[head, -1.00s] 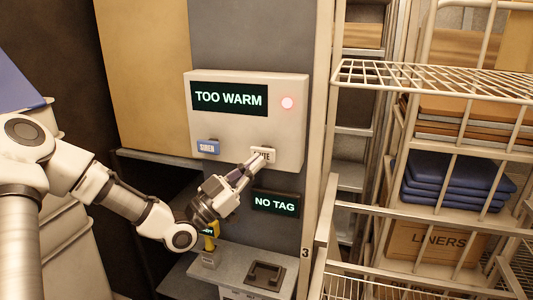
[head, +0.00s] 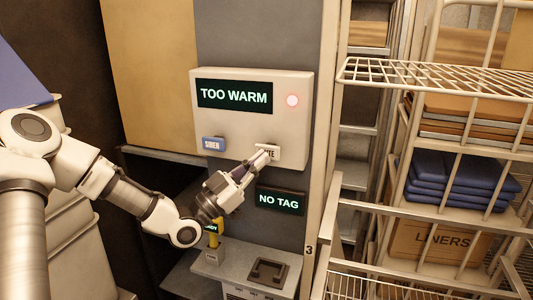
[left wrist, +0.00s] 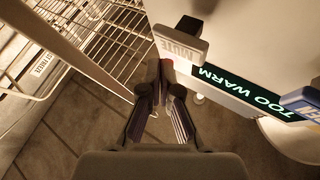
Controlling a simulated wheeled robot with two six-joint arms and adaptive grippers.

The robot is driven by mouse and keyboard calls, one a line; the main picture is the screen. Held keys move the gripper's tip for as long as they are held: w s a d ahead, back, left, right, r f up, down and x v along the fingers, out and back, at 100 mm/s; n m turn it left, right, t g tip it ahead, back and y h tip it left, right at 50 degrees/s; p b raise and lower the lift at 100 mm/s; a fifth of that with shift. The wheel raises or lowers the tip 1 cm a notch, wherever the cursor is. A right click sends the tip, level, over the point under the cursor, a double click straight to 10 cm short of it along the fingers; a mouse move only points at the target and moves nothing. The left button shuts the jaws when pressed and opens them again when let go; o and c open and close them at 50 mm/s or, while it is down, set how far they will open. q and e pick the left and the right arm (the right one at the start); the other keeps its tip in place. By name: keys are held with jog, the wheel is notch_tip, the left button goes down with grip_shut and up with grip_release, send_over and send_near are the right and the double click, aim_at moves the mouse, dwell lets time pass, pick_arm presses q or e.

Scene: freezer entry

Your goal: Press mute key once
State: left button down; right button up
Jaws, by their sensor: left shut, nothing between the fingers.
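The white mute key (head: 273,153) sits low on the right of the pale alarm panel (head: 258,126). My left gripper (head: 265,153) is shut and empty, its fingertips in front of the key and hiding part of its label in the head view. In the left wrist view, the key (left wrist: 180,43) reads MUTE, and the shut fingertips (left wrist: 165,66) lie close beside its edge. I cannot tell whether they touch it. My right gripper is not in view.
A blue SIREN key (head: 213,144) sits left of the mute key. A NO TAG display (head: 279,200) is below the panel. A grey ledge (head: 235,262) with a yellow-handled item (head: 214,236) lies under my arm. A wire rack (head: 430,75) stands to the right.

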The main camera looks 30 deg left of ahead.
pick_arm(q)
jog(key=shift+w, duration=0.1)
dwell(0.3)
jog(key=shift+w+a+b, duration=0.1)
jog(key=shift+w+b, duration=0.3)
jog(key=shift+w+a+b, duration=0.15)
jog(key=shift+w+b, duration=0.3)
dwell(0.7)
jog(key=shift+s, duration=0.15)
jog(key=shift+s+d+p, duration=0.2)
jog(key=shift+s+p, duration=0.1)
jog(key=shift+s, duration=0.45)
